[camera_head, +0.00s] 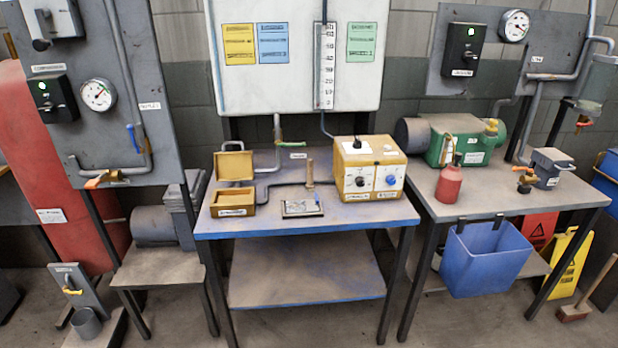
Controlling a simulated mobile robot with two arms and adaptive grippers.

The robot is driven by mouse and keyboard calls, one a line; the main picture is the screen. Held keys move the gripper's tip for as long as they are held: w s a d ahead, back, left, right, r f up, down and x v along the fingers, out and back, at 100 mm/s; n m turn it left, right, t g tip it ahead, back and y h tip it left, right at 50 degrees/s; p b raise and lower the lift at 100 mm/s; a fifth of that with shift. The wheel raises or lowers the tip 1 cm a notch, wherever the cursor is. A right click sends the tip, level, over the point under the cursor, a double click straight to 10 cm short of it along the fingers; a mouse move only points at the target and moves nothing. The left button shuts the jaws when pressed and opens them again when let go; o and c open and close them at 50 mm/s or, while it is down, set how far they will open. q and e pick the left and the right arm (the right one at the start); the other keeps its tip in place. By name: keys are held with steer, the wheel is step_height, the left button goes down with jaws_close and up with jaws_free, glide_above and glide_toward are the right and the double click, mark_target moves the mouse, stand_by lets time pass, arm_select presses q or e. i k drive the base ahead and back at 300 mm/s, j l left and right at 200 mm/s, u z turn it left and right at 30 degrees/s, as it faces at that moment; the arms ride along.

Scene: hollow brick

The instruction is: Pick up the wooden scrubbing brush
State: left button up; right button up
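I cannot tell for sure which thing is the wooden scrubbing brush. Neither of my grippers is in view, and nothing is seen touching either item.
An open yellow box (233,211) and a yellow control box (370,168) flank the wooden piece. The right table (470,208) holds a red bottle (448,184) and a green machine (465,145); a blue bin (485,260) hangs in front. Yellow floor sign (565,262) stands beside the long-handled brush.

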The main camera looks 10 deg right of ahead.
mark_target(309, 185)
steer(key=i+j+z, duration=0.2)
steer(key=i+j, duration=0.15)
steer(key=j, duration=0.25)
steer(key=i+j, duration=0.15)
steer(key=j, duration=0.2)
steer(key=i+j+z, duration=0.15)
steer(key=j, duration=0.2)
steer(key=i+j+z, duration=0.1)
steer(key=j, duration=0.2)
